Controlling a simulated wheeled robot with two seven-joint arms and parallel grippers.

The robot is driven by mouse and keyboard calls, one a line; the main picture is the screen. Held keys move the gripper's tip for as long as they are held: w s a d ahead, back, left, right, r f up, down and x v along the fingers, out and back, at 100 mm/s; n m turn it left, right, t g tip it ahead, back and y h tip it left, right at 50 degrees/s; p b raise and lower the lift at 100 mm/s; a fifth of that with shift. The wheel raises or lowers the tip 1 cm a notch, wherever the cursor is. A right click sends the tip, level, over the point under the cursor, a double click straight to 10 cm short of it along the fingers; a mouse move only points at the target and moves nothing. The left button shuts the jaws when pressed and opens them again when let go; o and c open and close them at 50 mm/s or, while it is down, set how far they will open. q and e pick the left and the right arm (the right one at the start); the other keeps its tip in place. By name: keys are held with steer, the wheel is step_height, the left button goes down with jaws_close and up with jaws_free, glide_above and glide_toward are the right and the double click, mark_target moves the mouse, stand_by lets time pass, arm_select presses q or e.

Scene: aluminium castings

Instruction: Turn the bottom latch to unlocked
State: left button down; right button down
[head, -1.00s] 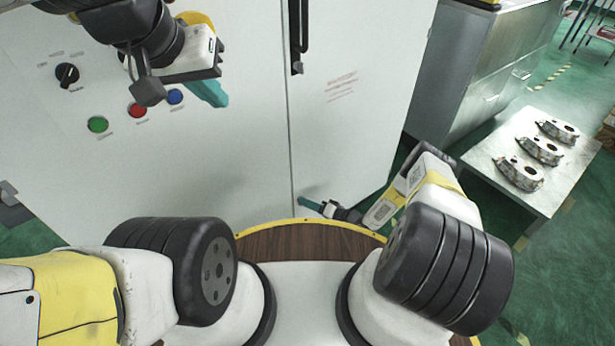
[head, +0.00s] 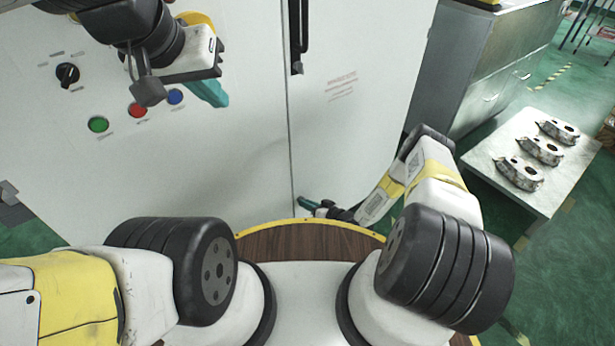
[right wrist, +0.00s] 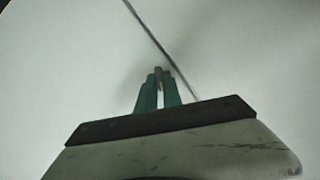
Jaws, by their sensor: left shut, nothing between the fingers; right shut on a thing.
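A white cabinet (head: 240,150) with two doors and a vertical seam fills the area before me. The bottom latch shows in the right wrist view only as a small brownish tip (right wrist: 158,71) between the fingers, beside the dark door seam. Most of it is hidden by the fingers, and I cannot tell its turn. My right gripper (head: 307,203) is low at the seam; its teal fingers, also in the right wrist view (right wrist: 158,90), are shut on the latch. My left gripper (head: 212,93) is shut and empty, in front of the left door at upper left.
A black handle (head: 298,40) is on the door by the seam, higher up. A black knob (head: 67,75) and green, red and blue buttons sit on the left door. A table (head: 540,190) with castings (head: 540,150) and a grey metal cabinet (head: 490,70) stand at right.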

steer(key=n+h, duration=0.1)
steer(key=n+t+h, duration=0.1)
steer(key=n, duration=0.1)
steer(key=shift+a, duration=0.3)
stand_by(0.3)
steer(key=c, duration=1.5)
jaws_free()
steer(key=shift+c, duration=0.2)
steer(key=shift+o, duration=0.2)
steer(key=shift+w, duration=0.1)
steer(key=shift+w+d+r, duration=0.15)
steer(key=shift+w+r, duration=0.05)
steer(key=shift+r, duration=0.05)
steer(key=v, duration=0.8)
steer(key=shift+s+f, duration=0.35)
steer(key=shift+s, duration=0.05)
